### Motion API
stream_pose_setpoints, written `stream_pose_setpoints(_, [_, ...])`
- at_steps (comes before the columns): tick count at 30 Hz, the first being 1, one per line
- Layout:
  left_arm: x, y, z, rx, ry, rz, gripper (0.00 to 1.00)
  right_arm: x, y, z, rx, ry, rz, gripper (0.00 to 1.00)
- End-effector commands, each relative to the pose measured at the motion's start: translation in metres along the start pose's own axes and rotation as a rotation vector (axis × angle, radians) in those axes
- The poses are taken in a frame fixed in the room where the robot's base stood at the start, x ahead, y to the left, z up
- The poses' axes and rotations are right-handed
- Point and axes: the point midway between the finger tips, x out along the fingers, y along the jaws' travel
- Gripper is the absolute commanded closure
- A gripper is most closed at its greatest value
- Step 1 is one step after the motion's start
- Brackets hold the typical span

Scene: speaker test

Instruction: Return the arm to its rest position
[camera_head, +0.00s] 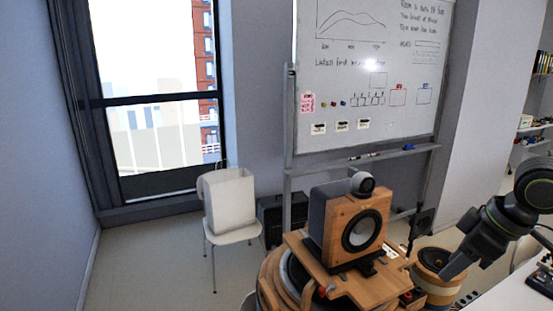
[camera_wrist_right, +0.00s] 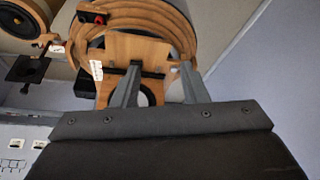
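My right arm comes in from the right edge in the head view. Its dark gripper (camera_head: 452,268) hangs in the air at the lower right, to the right of the wooden speaker (camera_head: 342,225). In the right wrist view the two grey fingers of the right gripper (camera_wrist_right: 160,78) stand apart with nothing held between them. Behind them shows the wooden stand (camera_wrist_right: 150,48) with its curved rings. My left gripper is not in view.
The speaker stands on a wooden plate (camera_head: 385,290), with a small round device (camera_head: 362,183) on top. A drum-like wooden speaker (camera_head: 437,285) lies below the right gripper. A white chair (camera_head: 232,235) with a bag (camera_head: 230,200) and a whiteboard (camera_head: 365,70) are behind.

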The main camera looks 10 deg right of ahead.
Motion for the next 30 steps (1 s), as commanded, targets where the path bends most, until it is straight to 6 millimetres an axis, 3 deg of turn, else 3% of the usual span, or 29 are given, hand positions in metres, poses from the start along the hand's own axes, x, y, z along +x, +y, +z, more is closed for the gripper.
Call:
stream_pose_setpoints(3, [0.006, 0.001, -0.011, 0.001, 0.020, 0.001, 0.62, 0.019, 0.013, -0.003, 0.044, 0.038, -0.006, 0.60])
stream_pose_setpoints(11, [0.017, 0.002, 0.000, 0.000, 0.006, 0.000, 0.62, 0.072, 0.052, -0.006, 0.177, 0.139, 0.001, 0.60])
stream_pose_setpoints(17, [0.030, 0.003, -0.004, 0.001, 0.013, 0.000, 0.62, 0.133, 0.092, 0.007, 0.315, 0.212, 0.028, 0.60])
stream_pose_setpoints(20, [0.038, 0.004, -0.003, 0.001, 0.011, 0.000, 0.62, 0.177, 0.116, 0.024, 0.401, 0.241, 0.054, 0.60])
stream_pose_setpoints(23, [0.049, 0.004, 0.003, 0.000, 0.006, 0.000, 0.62, 0.235, 0.139, 0.054, 0.503, 0.259, 0.095, 0.60])
stream_pose_setpoints(27, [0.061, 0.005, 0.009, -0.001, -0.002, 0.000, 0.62, 0.316, 0.158, 0.108, 0.619, 0.252, 0.166, 0.60])
stream_pose_setpoints(30, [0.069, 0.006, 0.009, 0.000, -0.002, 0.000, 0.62, 0.369, 0.161, 0.152, 0.679, 0.227, 0.216, 0.60])
